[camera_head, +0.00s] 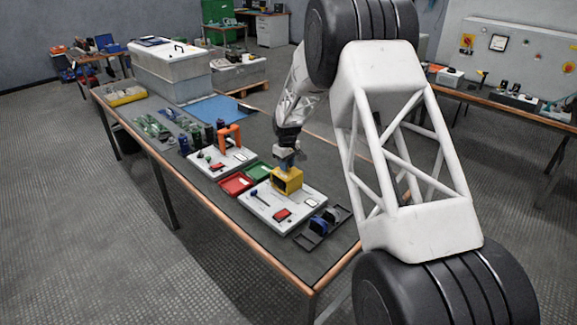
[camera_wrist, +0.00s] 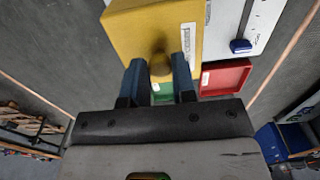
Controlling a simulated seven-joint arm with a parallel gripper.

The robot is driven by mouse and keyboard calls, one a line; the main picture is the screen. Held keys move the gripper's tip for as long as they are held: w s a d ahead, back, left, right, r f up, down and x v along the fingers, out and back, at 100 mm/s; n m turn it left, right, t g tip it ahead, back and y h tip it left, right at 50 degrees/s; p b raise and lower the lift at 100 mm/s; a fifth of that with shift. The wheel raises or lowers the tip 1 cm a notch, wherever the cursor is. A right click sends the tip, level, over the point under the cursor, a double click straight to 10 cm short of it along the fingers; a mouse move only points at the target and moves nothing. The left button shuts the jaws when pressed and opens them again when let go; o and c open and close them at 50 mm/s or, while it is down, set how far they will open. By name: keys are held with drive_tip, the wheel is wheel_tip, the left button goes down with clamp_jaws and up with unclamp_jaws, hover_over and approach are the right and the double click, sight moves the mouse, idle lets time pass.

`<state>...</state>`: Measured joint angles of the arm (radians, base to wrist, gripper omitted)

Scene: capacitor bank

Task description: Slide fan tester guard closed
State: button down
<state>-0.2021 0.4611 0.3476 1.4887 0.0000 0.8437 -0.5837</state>
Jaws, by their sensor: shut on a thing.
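The yellow guard (camera_head: 287,180) is a box-shaped cover on the white fan tester board (camera_head: 262,203). In the wrist view the yellow guard (camera_wrist: 150,38) fills the upper middle, with a round yellow knob (camera_wrist: 160,67) on the side facing me. My gripper (camera_head: 286,160) reaches down to the guard from behind. In the wrist view the two fingers of my gripper (camera_wrist: 160,84) stand on either side of the knob, and I am shut on it. Whatever lies under the guard is mostly hidden, though a dark opening shows at its front.
A red tray (camera_head: 236,183) and a green tray (camera_head: 258,171) lie left of the tester board. A second white board with an orange frame (camera_head: 230,137) stands beyond them. A dark rack (camera_head: 322,226) with blue parts sits at the right. The bench's front edge is close.

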drive_tip(key=shift+w+a, duration=1.5)
drive_tip(key=c, duration=1.1)
unclamp_jaws()
drive_tip(key=shift+a, duration=0.1)
drive_tip(key=shift+c, duration=0.2)
drive_tip(key=shift+r, duration=0.15)
drive_tip(key=shift+r, duration=3.35)
